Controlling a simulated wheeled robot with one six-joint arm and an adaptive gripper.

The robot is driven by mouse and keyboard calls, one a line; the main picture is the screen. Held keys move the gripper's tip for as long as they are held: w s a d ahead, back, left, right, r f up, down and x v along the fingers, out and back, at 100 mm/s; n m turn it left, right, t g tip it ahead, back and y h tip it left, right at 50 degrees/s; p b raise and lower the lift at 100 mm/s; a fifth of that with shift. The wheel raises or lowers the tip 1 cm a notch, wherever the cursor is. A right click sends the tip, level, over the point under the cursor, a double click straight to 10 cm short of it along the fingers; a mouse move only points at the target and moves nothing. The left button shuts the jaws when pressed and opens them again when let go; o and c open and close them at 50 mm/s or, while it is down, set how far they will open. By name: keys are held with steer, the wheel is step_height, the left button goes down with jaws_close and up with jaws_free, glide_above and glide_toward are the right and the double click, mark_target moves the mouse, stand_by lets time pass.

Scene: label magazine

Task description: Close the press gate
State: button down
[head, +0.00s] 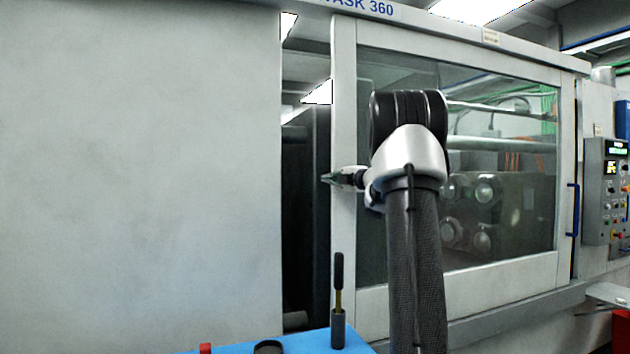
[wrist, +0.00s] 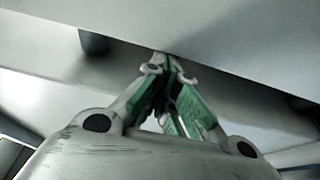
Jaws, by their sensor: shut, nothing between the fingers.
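The press gate (head: 343,110) is a pale framed door with a large window on the front of the press. A dark vertical gap (head: 300,200) stands open between the gate's left edge and the wide grey panel, so the gate is not fully shut. My gripper (head: 326,179) is at the gate's left edge, about mid-height, pointing left with its tips over the gap. In the wrist view my gripper (wrist: 165,62) has its green-padded fingers together at the tips, with nothing between them. I cannot tell whether it touches the gate.
The wide grey panel (head: 140,180) fills the left. A blue-topped table (head: 305,343) in front holds a dark upright tool in a holder (head: 338,325) and small round items. A blue handle (head: 573,210) and a control panel (head: 606,190) are at right.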

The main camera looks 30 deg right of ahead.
steer(key=s+d, duration=0.3)
steer(key=d, duration=1.2)
steer(key=shift+s+d, duration=0.3)
steer(key=shift+s, duration=0.1)
steer(key=shift+r, duration=0.1)
